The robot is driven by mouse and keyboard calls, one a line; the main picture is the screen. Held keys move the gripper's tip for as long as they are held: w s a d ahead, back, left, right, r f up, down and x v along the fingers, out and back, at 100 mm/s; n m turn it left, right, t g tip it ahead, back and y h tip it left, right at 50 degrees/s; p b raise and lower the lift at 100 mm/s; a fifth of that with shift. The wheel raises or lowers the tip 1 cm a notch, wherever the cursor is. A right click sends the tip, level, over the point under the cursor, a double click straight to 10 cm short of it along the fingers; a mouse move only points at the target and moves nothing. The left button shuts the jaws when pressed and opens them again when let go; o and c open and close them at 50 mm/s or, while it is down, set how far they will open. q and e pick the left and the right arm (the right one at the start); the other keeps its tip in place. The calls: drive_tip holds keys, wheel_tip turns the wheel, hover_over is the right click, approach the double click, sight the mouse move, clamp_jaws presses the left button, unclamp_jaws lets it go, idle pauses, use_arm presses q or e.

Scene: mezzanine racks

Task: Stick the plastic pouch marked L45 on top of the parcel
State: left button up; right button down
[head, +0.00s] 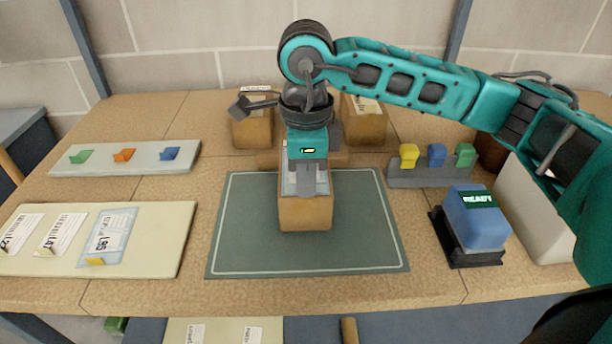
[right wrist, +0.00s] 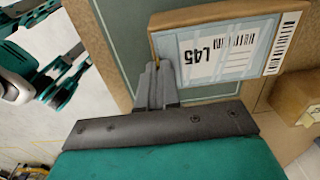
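The brown parcel (head: 305,215) stands on the dark green mat (head: 240,235) in the head view. My right gripper (head: 308,190) points down over its top and hides much of it. In the right wrist view the clear bluish pouch marked L45 (right wrist: 235,52) lies flat over the parcel's top (right wrist: 185,17), with a barcode at its right. I cannot tell whether a thin gap is left under the pouch. My left gripper is not in view.
A pale board (head: 150,255) at left holds two white labels and a bluish pouch (head: 108,235) with unclear marking. A blue device (head: 478,218) reading READY stands right of the mat. Two cartons (head: 252,130) (head: 363,125) stand behind. Coloured blocks sit on a rack (head: 430,178) and a strip (head: 110,160).

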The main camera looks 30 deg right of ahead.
drive_tip(key=shift+f+b, duration=0.25)
drive_tip(key=shift+b, duration=0.15)
idle(0.8)
drive_tip(key=c, duration=1.8)
unclamp_jaws()
drive_tip(key=o, duration=0.5)
drive_tip(key=shift+o, duration=0.4)
drive_tip(key=shift+o, duration=1.3)
drive_tip(key=shift+r, duration=0.1)
drive_tip(key=shift+r+p, duration=2.15)
drive_tip(key=shift+r, duration=1.35)
